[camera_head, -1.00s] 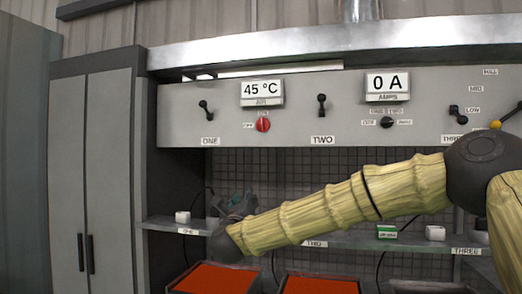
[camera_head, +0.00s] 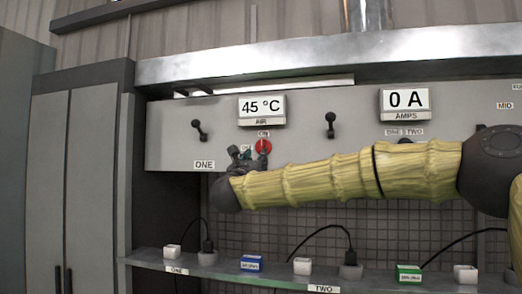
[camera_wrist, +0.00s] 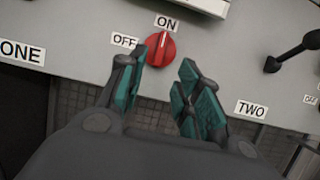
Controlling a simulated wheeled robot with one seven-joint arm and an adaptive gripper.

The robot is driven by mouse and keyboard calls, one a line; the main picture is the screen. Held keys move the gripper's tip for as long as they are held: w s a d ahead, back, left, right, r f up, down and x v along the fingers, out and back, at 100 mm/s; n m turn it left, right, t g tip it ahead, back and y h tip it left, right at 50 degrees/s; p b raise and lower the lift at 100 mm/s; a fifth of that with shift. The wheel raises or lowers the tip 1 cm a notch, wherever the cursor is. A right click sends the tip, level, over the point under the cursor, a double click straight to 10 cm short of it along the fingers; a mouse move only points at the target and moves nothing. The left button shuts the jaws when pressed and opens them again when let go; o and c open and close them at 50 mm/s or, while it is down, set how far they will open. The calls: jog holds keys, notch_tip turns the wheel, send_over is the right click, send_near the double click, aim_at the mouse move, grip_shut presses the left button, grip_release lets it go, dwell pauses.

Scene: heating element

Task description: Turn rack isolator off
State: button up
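A red rotary knob (camera_wrist: 160,49) sits on the grey panel in the wrist view. An ON label (camera_wrist: 166,23) is above it and an OFF label (camera_wrist: 124,41) is to its left. Its grip stands roughly upright, toward ON. The same red knob (camera_head: 264,146) shows under the 45 °C display in the head view. My gripper (camera_wrist: 156,77) is open and empty, its teal-padded fingers just below the knob, one to each side. In the head view my gripper (camera_head: 244,156) is at the knob's lower left and partly covers the OFF label.
Black levers (camera_head: 199,130) and (camera_head: 330,125) stick out of the panel on both sides of the knob. A shelf (camera_head: 225,284) below carries small boxes, plugs and cables. A tall grey cabinet (camera_head: 80,180) stands at the left. A 0 A display (camera_head: 405,102) is to the right.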

aim_at(263, 147)
jog(key=p+x, duration=0.2)
jog(key=x, duration=0.4)
jog(key=shift+w, duration=0.3)
grip_shut()
